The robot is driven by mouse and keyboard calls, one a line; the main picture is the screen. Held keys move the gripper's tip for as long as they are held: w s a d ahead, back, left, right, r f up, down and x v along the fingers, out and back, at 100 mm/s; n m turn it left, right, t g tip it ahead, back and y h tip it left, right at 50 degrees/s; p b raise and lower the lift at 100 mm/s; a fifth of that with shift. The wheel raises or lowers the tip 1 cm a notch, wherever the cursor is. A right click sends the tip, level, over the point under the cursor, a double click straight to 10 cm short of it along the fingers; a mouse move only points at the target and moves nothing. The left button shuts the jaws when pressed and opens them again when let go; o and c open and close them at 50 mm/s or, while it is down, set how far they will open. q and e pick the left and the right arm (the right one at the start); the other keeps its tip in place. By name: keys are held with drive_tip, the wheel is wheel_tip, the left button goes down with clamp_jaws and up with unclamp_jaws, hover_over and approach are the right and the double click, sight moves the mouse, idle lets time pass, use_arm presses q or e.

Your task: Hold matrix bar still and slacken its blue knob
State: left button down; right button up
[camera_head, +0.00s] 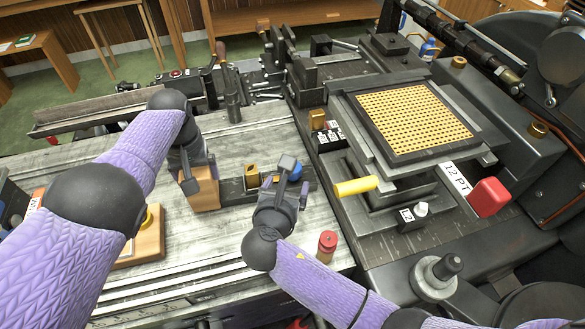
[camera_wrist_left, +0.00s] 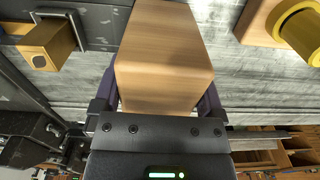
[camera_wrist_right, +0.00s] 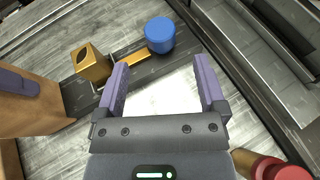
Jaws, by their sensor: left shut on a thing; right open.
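The matrix bar (camera_head: 232,188) is a dark bar lying on the grey worktable, with a wooden block (camera_head: 204,195) at its left end. A small brass block (camera_head: 251,178) sits on the bar. The blue knob (camera_head: 295,173) is at the bar's right end, and also shows in the right wrist view (camera_wrist_right: 160,35). My left gripper (camera_head: 199,172) is shut on the wooden block, which fills its jaws in the left wrist view (camera_wrist_left: 163,62). My right gripper (camera_wrist_right: 162,68) is open and empty. The blue knob is just beyond its fingertips, outside the jaws and not touched.
A red-topped cylinder (camera_head: 327,245) stands right of my right gripper. A wooden piece with a yellow knob (camera_head: 145,235) lies under my left arm. The dark machine with a yellow handle (camera_head: 356,186) and gold grid (camera_head: 415,118) bounds the table at right.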

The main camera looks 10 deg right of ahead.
drive_tip(key=x, duration=0.7)
clamp_jaws()
